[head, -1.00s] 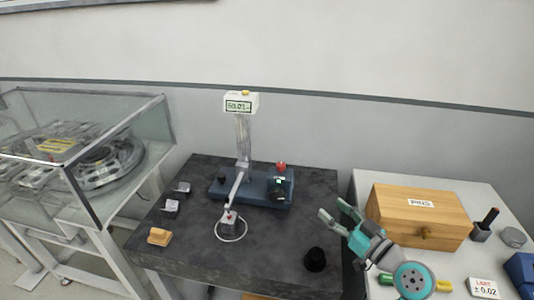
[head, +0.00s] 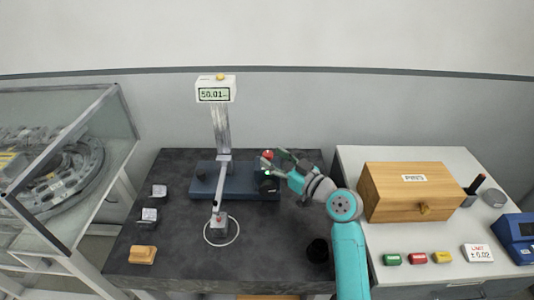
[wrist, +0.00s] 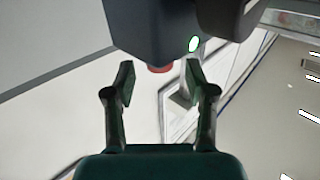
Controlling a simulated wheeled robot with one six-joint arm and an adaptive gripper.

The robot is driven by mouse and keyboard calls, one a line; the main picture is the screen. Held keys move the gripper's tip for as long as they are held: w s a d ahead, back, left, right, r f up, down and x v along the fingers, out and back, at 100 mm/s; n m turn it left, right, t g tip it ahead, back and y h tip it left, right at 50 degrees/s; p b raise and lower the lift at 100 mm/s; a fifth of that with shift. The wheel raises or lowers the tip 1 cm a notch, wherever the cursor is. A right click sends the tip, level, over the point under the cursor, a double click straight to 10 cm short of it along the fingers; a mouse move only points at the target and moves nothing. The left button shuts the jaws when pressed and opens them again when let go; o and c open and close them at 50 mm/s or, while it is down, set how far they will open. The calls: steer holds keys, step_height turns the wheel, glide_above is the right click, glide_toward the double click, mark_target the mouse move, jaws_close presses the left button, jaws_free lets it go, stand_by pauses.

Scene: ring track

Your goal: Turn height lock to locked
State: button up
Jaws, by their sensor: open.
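The height gauge has a dark blue base (head: 236,184), an upright column (head: 221,130) and a display (head: 214,94) reading 50.01. At the base's right end is a dark block with a red knob (head: 267,155) on top, a lit green mark (head: 267,173) and a black round knob (head: 269,186). Which knob is the height lock is not labelled legibly. My gripper (head: 273,162) is open and empty beside this block, pointing left. In the wrist view the red knob (wrist: 160,69) shows between and beyond the fingertips (wrist: 159,82), partly hidden by the dark block. The green mark (wrist: 194,44) shows there too.
The gauge's arm reaches down to a small block inside a white ring (head: 222,243). A black cylinder (head: 318,251) stands right of it on the dark table. A wooden box (head: 410,192) is on the right bench. Small blocks and a tan block (head: 142,255) lie left.

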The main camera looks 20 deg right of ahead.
mark_target(271, 156)
steer(key=shift+x, duration=1.6)
jaws_close()
